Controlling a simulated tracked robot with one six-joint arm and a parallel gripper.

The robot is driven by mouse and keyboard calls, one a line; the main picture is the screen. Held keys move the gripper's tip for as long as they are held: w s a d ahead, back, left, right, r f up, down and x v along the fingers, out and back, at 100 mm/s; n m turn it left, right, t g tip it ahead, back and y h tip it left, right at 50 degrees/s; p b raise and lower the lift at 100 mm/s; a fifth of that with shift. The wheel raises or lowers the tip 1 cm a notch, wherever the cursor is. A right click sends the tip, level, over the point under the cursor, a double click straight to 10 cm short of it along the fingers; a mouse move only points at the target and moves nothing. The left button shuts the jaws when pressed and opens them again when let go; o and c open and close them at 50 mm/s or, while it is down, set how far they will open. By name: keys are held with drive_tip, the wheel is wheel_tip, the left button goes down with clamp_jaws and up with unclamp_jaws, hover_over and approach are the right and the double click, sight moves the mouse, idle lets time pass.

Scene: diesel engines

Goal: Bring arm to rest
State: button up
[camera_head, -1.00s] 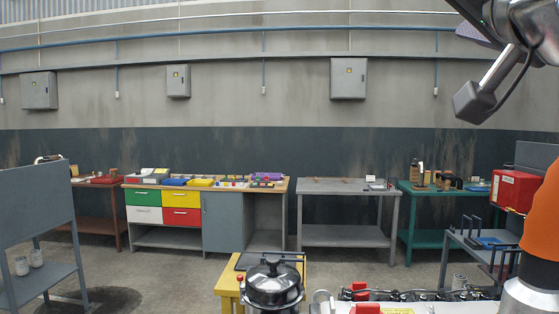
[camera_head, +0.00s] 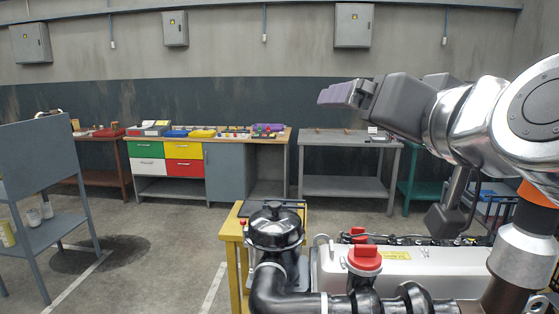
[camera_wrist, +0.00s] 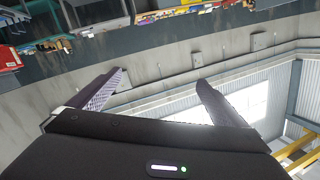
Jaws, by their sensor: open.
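My gripper (camera_head: 345,94) is at the upper right of the head view, held in the air with its fingers pointing left. My dark wrist and silver arm links run from it to the right edge. In the wrist view my gripper (camera_wrist: 158,92) shows two fingers spread wide apart, with nothing between them. Past the fingers are the wall and a bright window. The fingers touch nothing.
A diesel engine with a grey cover (camera_head: 440,264), a red cap (camera_head: 365,257) and a black canister (camera_head: 275,226) stands in front, below my arm. Behind are a yellow stand (camera_head: 231,234), a workbench with coloured drawers (camera_head: 183,150) and a grey table (camera_head: 342,186).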

drive_tip(key=s+d+f+g+h, duration=0.1)
drive_tip(key=s+f+g, duration=0.2)
drive_tip(key=f, duration=1)
drive_tip(key=s+d+f+n+g+h, duration=0.1)
drive_tip(key=s+f+g, duration=0.3)
drive_tip(key=f, duration=1)
drive_tip(key=s+d+f+n+g, duration=0.1)
drive_tip(key=s+f+g, duration=0.2)
drive_tip(key=f, duration=1.1)
drive_tip(key=shift+s+g+h, duration=0.4)
drive_tip(key=shift+s, duration=0.2)
